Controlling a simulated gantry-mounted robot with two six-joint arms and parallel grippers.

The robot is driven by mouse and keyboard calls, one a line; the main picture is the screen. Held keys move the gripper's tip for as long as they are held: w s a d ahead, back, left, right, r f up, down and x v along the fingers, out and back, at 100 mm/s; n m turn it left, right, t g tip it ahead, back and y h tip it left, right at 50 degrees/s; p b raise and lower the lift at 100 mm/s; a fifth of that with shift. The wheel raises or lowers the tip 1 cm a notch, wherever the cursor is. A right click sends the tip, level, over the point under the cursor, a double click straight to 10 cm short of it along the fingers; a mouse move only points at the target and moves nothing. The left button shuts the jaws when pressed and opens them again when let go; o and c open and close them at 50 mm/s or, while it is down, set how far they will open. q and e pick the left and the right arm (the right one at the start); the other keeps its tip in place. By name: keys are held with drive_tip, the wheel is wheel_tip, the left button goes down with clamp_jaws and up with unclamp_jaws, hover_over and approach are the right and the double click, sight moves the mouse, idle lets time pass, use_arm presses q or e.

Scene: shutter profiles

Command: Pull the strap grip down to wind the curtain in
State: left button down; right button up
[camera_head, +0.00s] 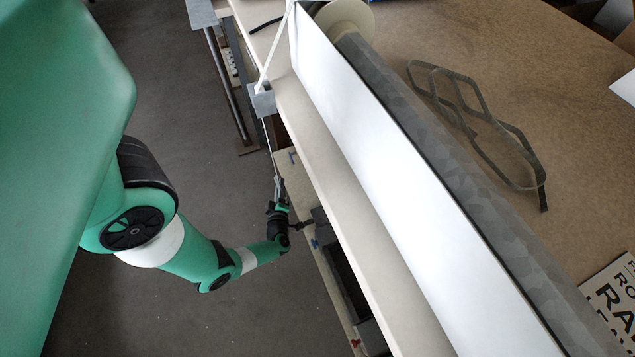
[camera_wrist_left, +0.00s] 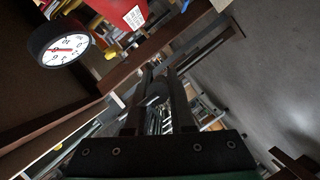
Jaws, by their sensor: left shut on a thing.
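The curtain (camera_head: 440,130) is a grey, patterned roll lying along the bench behind a long white panel (camera_head: 400,170). A pale pulley disc (camera_head: 345,15) is at its upper end. A white strap (camera_head: 275,50) runs from there down to a grey guide block (camera_head: 262,101) at the bench edge, then on as a thin line to my left gripper (camera_head: 278,188). My left gripper is shut on the strap grip below the bench edge. In the left wrist view, a small grey piece (camera_wrist_left: 155,98), apparently the strap grip, sits between the fingers (camera_wrist_left: 160,75). The fingers hide much of it. My right gripper is not in view.
A loose grey strap (camera_head: 480,125) lies coiled on the brown bench top, with a lettered sign (camera_head: 615,295) at lower right. Shelving with a dark bin (camera_head: 345,285) stands under the bench, close to my left gripper.

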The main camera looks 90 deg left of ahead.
use_arm(q)
drive_tip(key=c, duration=0.8)
unclamp_jaws()
drive_tip(key=shift+o, duration=0.2)
drive_tip(key=p+v, duration=0.4)
drive_tip(key=v, duration=0.7)
drive_tip(key=shift+d, duration=0.3)
drive_tip(key=shift+r, duration=0.1)
